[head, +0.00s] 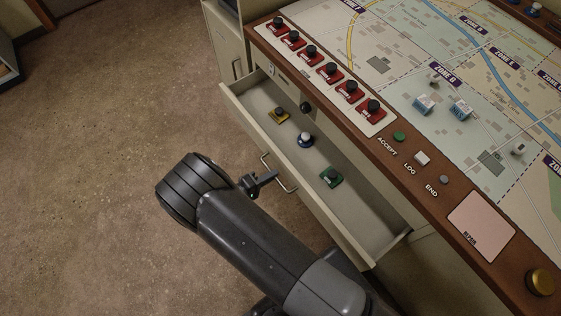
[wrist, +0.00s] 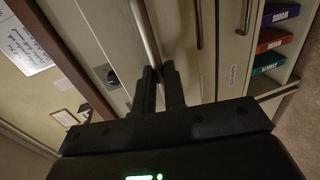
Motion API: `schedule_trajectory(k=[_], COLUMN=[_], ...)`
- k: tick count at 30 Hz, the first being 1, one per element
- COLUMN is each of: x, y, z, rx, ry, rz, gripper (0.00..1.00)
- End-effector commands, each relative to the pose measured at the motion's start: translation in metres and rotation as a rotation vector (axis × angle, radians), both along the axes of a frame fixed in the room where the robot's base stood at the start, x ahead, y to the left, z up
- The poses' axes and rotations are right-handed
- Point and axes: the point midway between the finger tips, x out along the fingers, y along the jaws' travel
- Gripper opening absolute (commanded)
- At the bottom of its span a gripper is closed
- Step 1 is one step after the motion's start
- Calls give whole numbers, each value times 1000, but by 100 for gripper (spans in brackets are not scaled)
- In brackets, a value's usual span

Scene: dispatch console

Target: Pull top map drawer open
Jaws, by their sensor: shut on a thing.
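The top map drawer (head: 365,222) is pulled out from under the console, and its inside shows in the head view. The arm covers part of the floor in front of the drawer.
The map table (head: 420,75) above carries red switches (head: 330,72), small blue and white blocks (head: 460,109) and a brass knob (head: 541,282). Open floor (head: 110,110) lies left of the drawer. Colored binders (wrist: 275,40) sit on a shelf in the wrist view.

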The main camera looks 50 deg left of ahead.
Motion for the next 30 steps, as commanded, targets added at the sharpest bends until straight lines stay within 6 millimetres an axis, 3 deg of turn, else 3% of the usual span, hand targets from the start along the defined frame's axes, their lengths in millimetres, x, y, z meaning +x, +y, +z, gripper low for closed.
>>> schedule_trajectory(k=[6, 16, 17, 24, 30], x=[-11, -11, -11, -11, -11], y=[-1, -2, -2, -1, 0], z=[-1, -2, -2, -1, 0], rx=[-3, -3, -3, -2, -1], ry=[3, 3, 3, 2, 1], rz=[-1, -1, -1, -1, -1], gripper=[0, 0, 12, 32, 32])
